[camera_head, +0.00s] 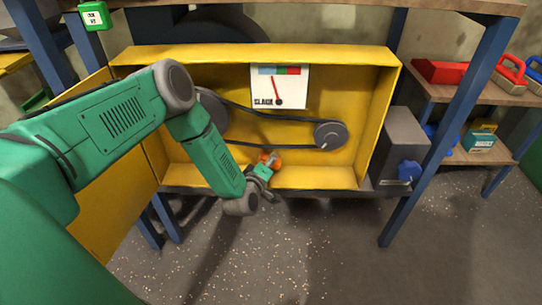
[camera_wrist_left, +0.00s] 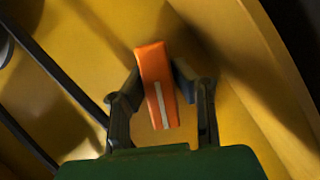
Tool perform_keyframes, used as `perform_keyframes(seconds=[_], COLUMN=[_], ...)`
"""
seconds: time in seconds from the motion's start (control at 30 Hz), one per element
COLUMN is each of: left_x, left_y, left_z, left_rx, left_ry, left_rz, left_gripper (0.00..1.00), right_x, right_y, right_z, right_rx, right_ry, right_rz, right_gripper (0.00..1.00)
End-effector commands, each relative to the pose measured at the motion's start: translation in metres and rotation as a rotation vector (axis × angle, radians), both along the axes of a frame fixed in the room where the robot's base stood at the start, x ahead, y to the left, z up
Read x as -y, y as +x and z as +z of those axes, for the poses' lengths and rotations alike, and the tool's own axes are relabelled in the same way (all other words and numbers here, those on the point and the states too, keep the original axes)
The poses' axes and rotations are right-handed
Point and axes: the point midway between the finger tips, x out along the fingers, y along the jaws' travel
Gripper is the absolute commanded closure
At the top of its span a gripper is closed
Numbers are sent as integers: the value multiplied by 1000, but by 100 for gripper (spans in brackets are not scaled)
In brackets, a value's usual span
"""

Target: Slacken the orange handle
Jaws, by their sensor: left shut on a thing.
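The orange handle (camera_head: 273,161) sits low in the yellow box, below the belt. In the left wrist view the orange handle (camera_wrist_left: 157,82) is a block with a pale stripe, standing between the two dark fingers. My left gripper (camera_head: 268,173) is shut on it; it also shows in the left wrist view (camera_wrist_left: 160,98). A black belt (camera_head: 270,112) runs between a large pulley, partly hidden by my arm, and a smaller grey pulley (camera_head: 330,134). A gauge (camera_head: 279,87) marked SLACK has its needle pointing up and slightly left. My right gripper is not in view.
The yellow box (camera_head: 270,55) has raised walls around the belt, and its open door (camera_head: 115,215) hangs at the left. A grey box with a blue knob (camera_head: 409,171) stands at the right. Blue legs (camera_head: 440,145) flank the area. A shelf (camera_head: 480,95) holds tools.

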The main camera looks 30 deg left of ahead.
Motion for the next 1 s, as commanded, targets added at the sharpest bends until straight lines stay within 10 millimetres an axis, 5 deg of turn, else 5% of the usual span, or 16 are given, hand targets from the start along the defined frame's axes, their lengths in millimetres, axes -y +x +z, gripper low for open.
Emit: perform_keyframes(seconds=[0.5,1.0], left_x=[-3,-3], left_y=[-1,0], left_z=[2,2], left_rx=[-257,-474], left_ry=[424,783], left_rz=[5,7], left_gripper=[100,100], right_x=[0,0], right_y=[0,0], right_z=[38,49], right_rx=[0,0], right_ry=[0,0], right_rz=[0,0], right_gripper=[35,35])
